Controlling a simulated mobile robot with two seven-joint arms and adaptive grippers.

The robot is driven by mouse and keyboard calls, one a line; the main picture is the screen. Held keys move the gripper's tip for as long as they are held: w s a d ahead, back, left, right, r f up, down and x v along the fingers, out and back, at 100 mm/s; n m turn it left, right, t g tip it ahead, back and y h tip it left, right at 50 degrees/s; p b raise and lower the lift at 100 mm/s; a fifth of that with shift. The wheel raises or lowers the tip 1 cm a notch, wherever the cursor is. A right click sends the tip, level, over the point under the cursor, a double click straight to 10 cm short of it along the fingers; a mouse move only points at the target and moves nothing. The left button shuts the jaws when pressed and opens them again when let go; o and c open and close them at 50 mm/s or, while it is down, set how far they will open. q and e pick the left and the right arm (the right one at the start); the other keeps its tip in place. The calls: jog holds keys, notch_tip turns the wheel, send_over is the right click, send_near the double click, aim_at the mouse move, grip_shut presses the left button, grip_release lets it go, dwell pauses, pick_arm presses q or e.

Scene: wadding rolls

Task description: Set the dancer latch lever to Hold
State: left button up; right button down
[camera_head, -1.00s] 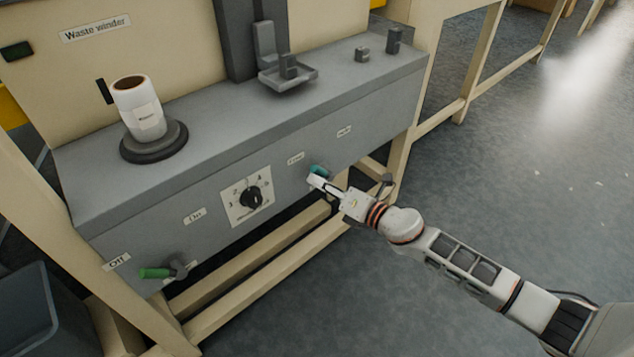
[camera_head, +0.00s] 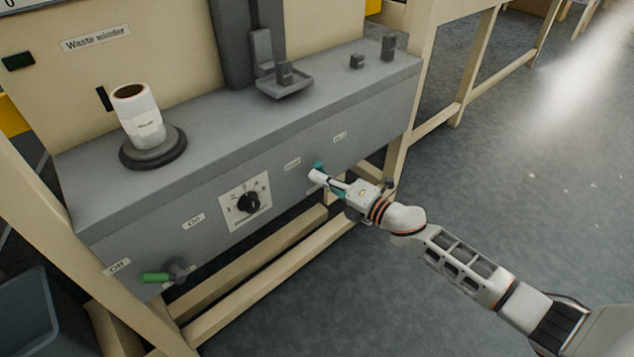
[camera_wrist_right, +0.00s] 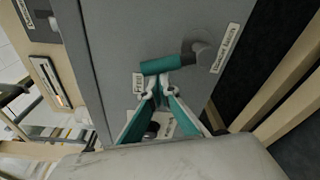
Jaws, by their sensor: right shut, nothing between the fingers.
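The dancer latch lever has a teal handle (camera_head: 318,166) on the front of the grey cabinet, largely hidden behind my right gripper in the head view. In the right wrist view its teal grip (camera_wrist_right: 160,65) points left from a grey pivot (camera_wrist_right: 203,53). A small label (camera_wrist_right: 138,83) lies by the grip's free end; a longer label (camera_wrist_right: 225,48) lies beside the pivot. My right gripper (camera_head: 318,176) is shut and empty. Its fingertips (camera_wrist_right: 160,93) are right beside the grip; I cannot tell whether they touch. My left gripper is out of view.
A dial (camera_head: 248,201) and a green-handled lever (camera_head: 155,277) at the Off label are farther left on the cabinet front. A white roll (camera_head: 140,115) stands on a round base on top. Cream frame legs and rails border the cabinet; open floor lies right.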

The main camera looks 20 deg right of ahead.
jog(key=d+m, duration=0.1)
jog(key=m, duration=0.1)
jog(key=d+r+m, duration=0.1)
jog(key=w+d+m+p, duration=0.1)
jog(key=m, duration=0.1)
jog(key=shift+w+r+m+t, duration=0.1)
jog(key=shift+r+m+t, duration=0.2)
jog(key=shift+r, duration=0.05)
jog(key=d+m, duration=0.1)
jog(key=m, duration=0.1)
jog(key=shift+w+d+m+t, duration=0.25)
jog(key=shift+d+m+t, duration=0.05)
jog(key=shift+d+m, duration=0.1)
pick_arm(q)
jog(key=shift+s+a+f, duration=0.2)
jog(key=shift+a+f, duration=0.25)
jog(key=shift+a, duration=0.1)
pick_arm(e)
jog(key=shift+w+d+f+m, duration=0.2)
jog(key=shift+d+m, duration=0.3)
jog(key=shift+m, duration=0.55)
jog(key=shift+w+d+f+m, duration=0.2)
jog(key=shift+d+m, duration=0.3)
jog(key=shift+m, duration=0.55)
jog(key=shift+d, duration=0.1)
